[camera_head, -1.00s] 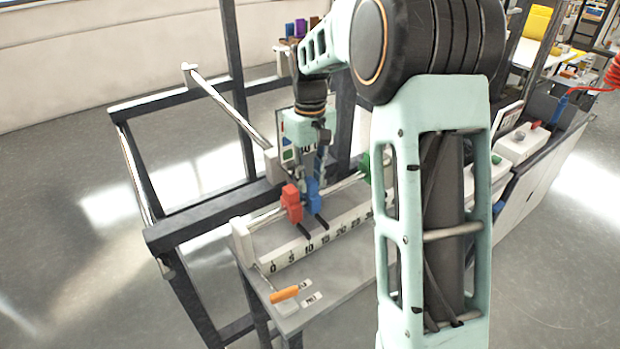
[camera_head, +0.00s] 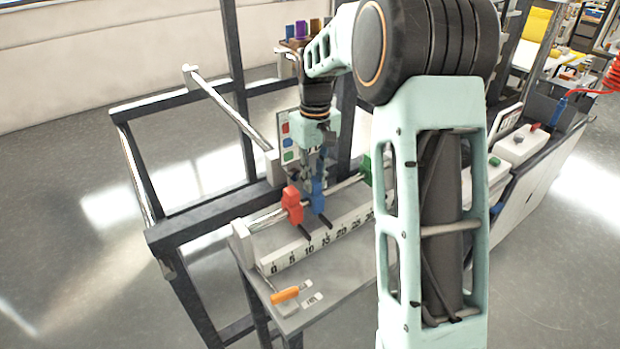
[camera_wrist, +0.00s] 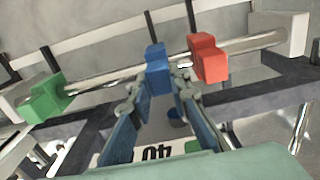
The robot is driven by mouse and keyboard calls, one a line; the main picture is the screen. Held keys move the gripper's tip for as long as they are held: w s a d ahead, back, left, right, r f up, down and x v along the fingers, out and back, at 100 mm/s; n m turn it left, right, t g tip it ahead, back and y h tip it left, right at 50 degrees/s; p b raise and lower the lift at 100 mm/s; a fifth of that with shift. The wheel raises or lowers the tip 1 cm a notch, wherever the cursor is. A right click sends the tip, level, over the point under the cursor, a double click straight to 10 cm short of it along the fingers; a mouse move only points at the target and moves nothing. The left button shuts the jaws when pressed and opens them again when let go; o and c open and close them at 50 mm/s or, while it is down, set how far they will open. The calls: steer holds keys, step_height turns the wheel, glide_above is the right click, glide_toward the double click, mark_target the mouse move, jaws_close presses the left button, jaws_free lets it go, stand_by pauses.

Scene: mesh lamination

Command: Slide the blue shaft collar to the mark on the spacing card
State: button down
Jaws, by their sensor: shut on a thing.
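The blue shaft collar (camera_head: 317,194) sits on the metal rod close to the right of the red collar (camera_head: 292,205), its dark pointer reaching over the numbered scale (camera_head: 300,252) between about 10 and 15. My gripper (camera_head: 312,182) is above the rod, with its fingers at the blue collar. In the wrist view the fingers (camera_wrist: 158,92) are shut on the blue collar (camera_wrist: 157,70), with the red collar (camera_wrist: 208,58) near it and the green collar (camera_wrist: 45,98) farther off at left.
The green collar (camera_head: 366,168) is farther right on the rod, partly covered by my arm. A dark metal frame (camera_head: 200,222) stands left of the bench.

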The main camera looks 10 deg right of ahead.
steer(key=w+d, duration=0.1)
steer(key=d, duration=0.1)
steer(key=w+d+p, duration=0.1)
steer(key=d, duration=0.2)
steer(key=w+d+p, duration=0.1)
steer(key=d, duration=0.2)
steer(key=shift+w+d+r, duration=0.1)
steer(key=shift+w+d, duration=0.05)
steer(key=shift+w, duration=0.1)
steer(key=c, duration=2.1)
jaws_free()
steer(key=shift+d, duration=0.1)
step_height(320, 180, up, 12)
steer(key=shift+f, duration=0.1)
